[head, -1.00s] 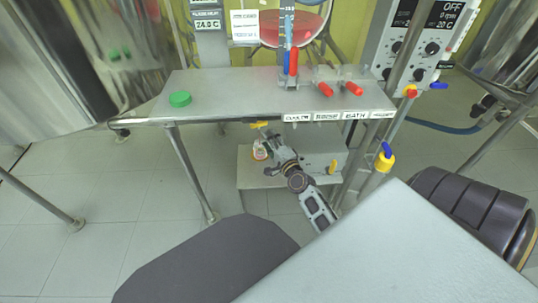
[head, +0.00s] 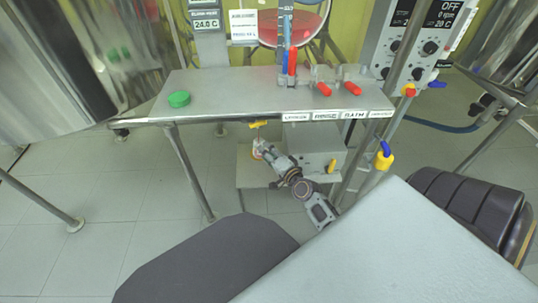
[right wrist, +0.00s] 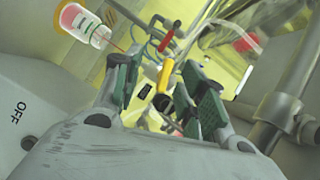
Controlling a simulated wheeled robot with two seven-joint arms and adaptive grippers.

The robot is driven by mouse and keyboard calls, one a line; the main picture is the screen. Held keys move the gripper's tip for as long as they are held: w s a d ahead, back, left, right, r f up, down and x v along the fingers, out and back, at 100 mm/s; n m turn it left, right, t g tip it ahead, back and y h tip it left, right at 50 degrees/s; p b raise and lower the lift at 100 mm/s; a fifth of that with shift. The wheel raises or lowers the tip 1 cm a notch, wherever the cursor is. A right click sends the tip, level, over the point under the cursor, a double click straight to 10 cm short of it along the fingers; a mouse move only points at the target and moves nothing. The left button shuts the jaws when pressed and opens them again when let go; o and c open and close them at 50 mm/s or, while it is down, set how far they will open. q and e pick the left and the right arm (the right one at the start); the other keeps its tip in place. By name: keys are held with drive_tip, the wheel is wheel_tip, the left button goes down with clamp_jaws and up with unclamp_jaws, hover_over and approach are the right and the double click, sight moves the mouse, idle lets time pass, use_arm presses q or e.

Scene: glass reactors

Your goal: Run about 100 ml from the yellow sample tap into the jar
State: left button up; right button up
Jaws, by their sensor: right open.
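The yellow sample tap (head: 258,124) is under the front edge of the steel table in the head view. Its yellow handle (right wrist: 165,76) shows between my fingers in the right wrist view. The small clear jar (head: 257,148) stands below the tap, partly hidden by my right gripper. In the right wrist view the jar (right wrist: 86,25) holds reddish liquid, and a thin red stream runs between it and the tap. My right gripper (head: 265,151) is open beside the jar and below the tap. Its green-padded fingers (right wrist: 158,88) are apart, with nothing held. My left gripper is not in view.
A grey box (head: 316,146) with a yellow knob sits right of my gripper, under the steel table (head: 235,88). A yellow-and-blue valve (head: 384,158) hangs at the right table leg.

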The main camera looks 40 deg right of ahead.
drive_tip(key=shift+s+a+f+n, duration=0.1)
drive_tip(key=shift+s+f+n, duration=0.1)
drive_tip(key=shift+n, duration=0.3)
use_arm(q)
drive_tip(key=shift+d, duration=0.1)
use_arm(e)
drive_tip(key=shift+a+y, duration=0.1)
drive_tip(key=shift+y, duration=0.2)
